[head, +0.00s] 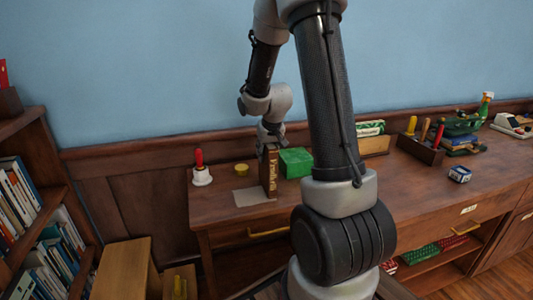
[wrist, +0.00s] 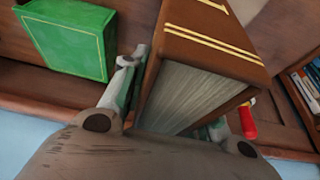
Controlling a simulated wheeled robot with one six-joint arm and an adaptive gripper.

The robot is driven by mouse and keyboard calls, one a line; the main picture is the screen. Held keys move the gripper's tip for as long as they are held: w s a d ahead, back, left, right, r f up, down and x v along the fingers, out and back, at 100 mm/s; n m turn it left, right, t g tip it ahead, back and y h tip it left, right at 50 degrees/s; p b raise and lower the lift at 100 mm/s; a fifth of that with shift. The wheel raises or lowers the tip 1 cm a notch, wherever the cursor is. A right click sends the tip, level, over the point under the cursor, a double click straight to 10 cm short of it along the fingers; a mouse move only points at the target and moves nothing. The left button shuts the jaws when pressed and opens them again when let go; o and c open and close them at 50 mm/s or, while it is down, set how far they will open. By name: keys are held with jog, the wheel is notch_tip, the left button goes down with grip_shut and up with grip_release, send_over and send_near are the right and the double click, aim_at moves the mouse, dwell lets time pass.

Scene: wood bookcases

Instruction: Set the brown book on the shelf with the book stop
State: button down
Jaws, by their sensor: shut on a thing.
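The brown book (head: 270,174) with gold lettering on its spine stands upright at the left part of the desk. My gripper (head: 271,140) is above it, shut on its top end. In the wrist view the brown book (wrist: 205,60) lies between the two fingers, its page edges towards the camera. I cannot tell whether its lower end touches the desk. A bookcase (head: 50,190) with rows of books stands at the left. I cannot make out a book stop on its shelves.
A green book (head: 295,162) is close to the right of the brown one; it also shows in the wrist view (wrist: 68,40). A wooden box-like piece (head: 122,270) stands below.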

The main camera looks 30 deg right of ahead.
jog(key=c, duration=1.4)
grip_release()
jog(key=shift+f, duration=0.1)
jog(key=o, duration=0.3)
